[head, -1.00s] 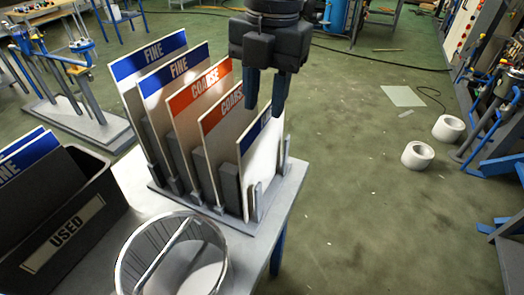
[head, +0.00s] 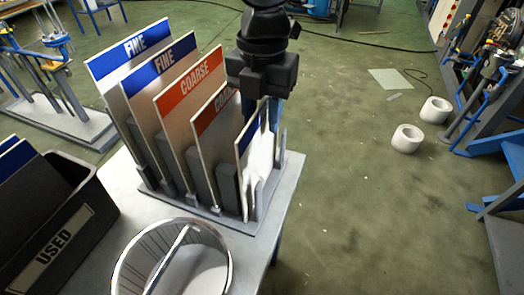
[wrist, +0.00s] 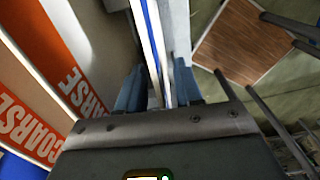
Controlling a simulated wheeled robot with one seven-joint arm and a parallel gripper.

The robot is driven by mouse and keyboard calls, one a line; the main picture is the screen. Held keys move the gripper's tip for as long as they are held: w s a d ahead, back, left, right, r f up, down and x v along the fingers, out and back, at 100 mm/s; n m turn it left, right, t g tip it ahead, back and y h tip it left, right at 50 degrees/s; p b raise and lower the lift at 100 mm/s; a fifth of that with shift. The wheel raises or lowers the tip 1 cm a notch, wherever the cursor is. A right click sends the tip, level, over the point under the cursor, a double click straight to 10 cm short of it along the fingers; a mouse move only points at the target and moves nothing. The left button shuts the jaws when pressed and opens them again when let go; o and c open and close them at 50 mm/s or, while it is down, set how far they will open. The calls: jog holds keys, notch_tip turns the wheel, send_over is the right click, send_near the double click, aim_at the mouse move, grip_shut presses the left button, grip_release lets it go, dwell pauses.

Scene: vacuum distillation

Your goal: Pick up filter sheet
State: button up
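Several upright filter sheets stand in a grey slotted rack (head: 200,205): two blue-topped FINE sheets (head: 118,75) at the back left, two orange-topped COARSE sheets (head: 190,100), and a white, blue-topped front sheet (head: 258,155) at the right. My gripper (wrist: 158,85) is at the top of the front sheet, pointing down. In the wrist view the front sheet's edge (wrist: 155,40) runs between the two blue fingers, with slight gaps visible beside it, so the gripper looks open around it. In the head view the fingers are largely hidden by the sheet and my wrist.
A dark bin labelled USED (head: 60,240) with blue-topped sheets inside stands at the left. A round metal vessel with a bar handle (head: 185,262) sits in front of the rack. White rolls (head: 407,139) lie on the open floor at the right.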

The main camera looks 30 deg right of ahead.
jog(key=shift+c, duration=0.2)
grip_shut()
dwell(0.4)
